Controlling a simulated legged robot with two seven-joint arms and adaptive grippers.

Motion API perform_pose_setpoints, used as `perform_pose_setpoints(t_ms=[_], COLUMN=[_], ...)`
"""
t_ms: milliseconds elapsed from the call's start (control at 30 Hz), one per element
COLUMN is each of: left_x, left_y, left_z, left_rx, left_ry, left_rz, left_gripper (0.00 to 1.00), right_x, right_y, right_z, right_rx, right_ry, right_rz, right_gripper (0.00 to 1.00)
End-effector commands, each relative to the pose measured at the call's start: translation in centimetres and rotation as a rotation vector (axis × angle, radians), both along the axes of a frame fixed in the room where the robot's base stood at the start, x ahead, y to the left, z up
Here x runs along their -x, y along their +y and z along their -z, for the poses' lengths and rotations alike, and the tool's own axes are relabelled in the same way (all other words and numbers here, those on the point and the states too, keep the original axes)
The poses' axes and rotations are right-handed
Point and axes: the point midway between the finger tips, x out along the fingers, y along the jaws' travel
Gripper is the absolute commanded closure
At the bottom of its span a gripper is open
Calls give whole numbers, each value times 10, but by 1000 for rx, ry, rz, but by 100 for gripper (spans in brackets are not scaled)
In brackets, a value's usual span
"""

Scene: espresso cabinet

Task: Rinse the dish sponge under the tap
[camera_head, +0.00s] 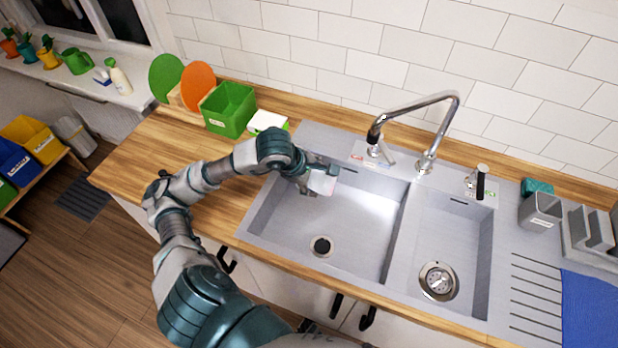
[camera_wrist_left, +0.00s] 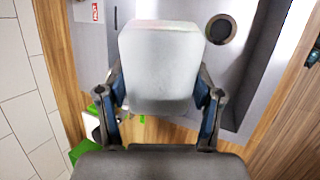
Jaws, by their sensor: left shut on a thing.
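My left gripper (camera_head: 308,178) is shut on a pale grey-white block, the dish sponge (camera_head: 323,180). In the left wrist view the sponge (camera_wrist_left: 160,65) sits between the two fingers of the gripper (camera_wrist_left: 160,100), its broad face towards the camera. The gripper holds it above the back left of the large sink basin (camera_head: 340,222). The chrome tap (camera_head: 440,125) stands behind the basins, to the right of the sponge and apart from it. Its spout reaches left. I see no water running. My right gripper is out of view.
A smaller basin (camera_head: 450,235) lies right of the large one. A black-handled fitting (camera_head: 480,185) stands behind it. A green bin (camera_head: 229,110) and a white-green box (camera_head: 267,122) stand left of the sink. A grey caddy (camera_head: 540,212) and blue mat (camera_head: 590,305) are at right.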

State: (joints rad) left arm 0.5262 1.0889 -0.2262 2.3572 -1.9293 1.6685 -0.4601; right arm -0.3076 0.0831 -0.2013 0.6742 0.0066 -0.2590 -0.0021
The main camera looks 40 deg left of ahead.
Motion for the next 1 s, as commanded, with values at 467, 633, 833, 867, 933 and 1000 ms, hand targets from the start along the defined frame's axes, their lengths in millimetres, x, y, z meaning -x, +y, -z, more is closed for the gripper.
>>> perform_pose_setpoints(t_ms=[467, 633, 833, 867, 933, 1000], left_x=[-45, -63, -83, -86, -93, -99], left_y=[-16, -22, -30, -31, -34, -37], left_z=[8, 12, 17, 19, 20, 21], left_rx=[3, 3, 0, 0, -1, -2], left_ry=[0, -1, -1, -1, -1, -1], left_rz=[1, 0, 1, 2, 1, 2], left_gripper=[62, 62, 62, 62, 62, 62], right_x=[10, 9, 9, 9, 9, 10], right_y=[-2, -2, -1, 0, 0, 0], right_z=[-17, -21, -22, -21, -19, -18], right_rx=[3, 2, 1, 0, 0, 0], right_ry=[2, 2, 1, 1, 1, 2], right_rz=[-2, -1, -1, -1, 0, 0], right_gripper=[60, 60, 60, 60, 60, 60])
